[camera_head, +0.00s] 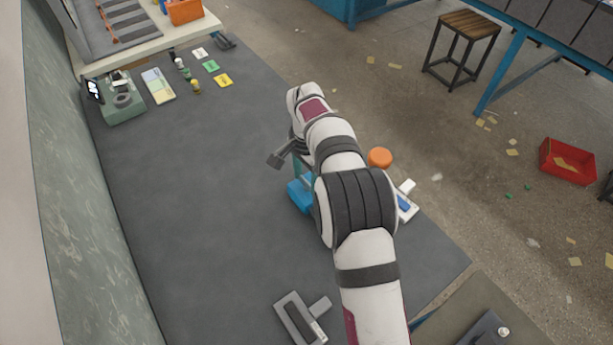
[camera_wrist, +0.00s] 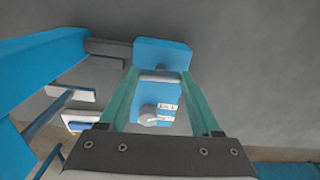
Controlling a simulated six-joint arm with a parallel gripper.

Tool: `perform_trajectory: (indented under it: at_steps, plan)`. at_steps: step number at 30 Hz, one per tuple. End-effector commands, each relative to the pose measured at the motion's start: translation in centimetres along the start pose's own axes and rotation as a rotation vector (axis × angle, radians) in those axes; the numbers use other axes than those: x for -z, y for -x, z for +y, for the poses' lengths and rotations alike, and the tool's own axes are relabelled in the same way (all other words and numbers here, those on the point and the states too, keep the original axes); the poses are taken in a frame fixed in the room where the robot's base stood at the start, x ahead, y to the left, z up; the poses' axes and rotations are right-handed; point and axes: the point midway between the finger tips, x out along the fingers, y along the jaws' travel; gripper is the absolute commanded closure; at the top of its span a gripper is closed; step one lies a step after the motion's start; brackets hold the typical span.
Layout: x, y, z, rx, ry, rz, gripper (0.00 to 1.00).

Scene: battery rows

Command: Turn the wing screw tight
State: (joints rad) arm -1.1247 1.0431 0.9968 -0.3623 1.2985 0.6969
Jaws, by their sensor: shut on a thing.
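A blue fixture (camera_wrist: 176,52) fills the middle of the wrist view, with a small white knob (camera_wrist: 148,113) and white labels on its face. My gripper (camera_wrist: 160,74) has two green fingers reaching to the fixture. The fingers are shut on a thin pale grey piece (camera_wrist: 160,79) between their tips, seemingly the wing screw. Its shape and how far in it sits cannot be made out. In the head view the blue fixture (camera_head: 300,196) shows partly beside my arm, which hides the fingertips and the screw.
A grey holder (camera_head: 296,318) lies near the front of the dark bench mat (camera_head: 190,210). A white item with a blue part (camera_head: 405,203) lies right of my arm. A green device (camera_head: 122,108) and small cards stand at the back left. The mat's left middle is clear.

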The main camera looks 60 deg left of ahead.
Motion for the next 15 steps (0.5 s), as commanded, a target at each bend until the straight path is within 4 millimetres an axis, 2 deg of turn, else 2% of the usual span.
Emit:
perform_trajectory:
  at_steps: [15]
  plan:
    - [0.11, 0.06, -0.03, 0.002, -0.081, 0.003, 0.91]
